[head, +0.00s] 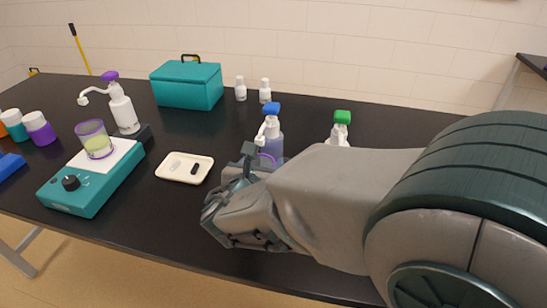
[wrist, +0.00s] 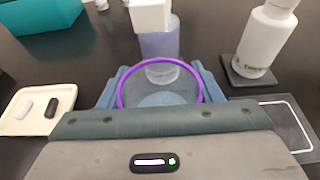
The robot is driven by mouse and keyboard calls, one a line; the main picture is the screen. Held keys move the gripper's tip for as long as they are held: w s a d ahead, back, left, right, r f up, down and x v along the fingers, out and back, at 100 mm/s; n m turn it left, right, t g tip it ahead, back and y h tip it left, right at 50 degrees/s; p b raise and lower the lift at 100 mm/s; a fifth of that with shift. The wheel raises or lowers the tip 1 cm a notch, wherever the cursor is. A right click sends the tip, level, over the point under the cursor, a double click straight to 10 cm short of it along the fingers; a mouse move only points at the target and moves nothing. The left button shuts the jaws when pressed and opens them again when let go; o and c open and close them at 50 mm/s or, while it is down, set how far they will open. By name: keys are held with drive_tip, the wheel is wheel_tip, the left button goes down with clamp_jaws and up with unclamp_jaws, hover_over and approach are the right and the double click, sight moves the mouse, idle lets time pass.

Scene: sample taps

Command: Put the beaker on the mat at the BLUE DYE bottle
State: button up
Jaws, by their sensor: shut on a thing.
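My gripper (head: 249,168) is shut on a clear beaker with a purple rim, held in front of the blue-topped pump bottle (head: 270,130). In the wrist view the beaker (wrist: 160,97) sits between the two blue-grey fingers, its mouth facing up. It looks empty. The pump bottle (wrist: 160,45), with pale bluish contents, stands just beyond the rim; its label is not readable. The mat at this bottle is hidden by the beaker and gripper. I cannot tell whether the beaker's base touches anything.
A white bottle (wrist: 268,42) stands on a dark base to the right, with a white-outlined mat (wrist: 298,122) before it. A cream tray (head: 184,169) lies left. A teal hotplate (head: 85,190) holds another purple-rimmed beaker (head: 97,142). A teal box (head: 187,86) stands behind.

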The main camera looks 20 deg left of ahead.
drive_tip(key=shift+f, duration=1.05)
drive_tip(key=shift+f, duration=0.15)
drive_tip(key=o, duration=1.1)
drive_tip(key=shift+r, duration=0.2)
drive_tip(key=shift+s+r, duration=0.1)
drive_tip(key=shift+s, duration=0.25)
drive_tip(key=v, duration=1.1)
drive_tip(key=shift+s+d+p, duration=0.1)
drive_tip(key=shift+s+p, duration=0.05)
drive_tip(key=shift+p, duration=0.2)
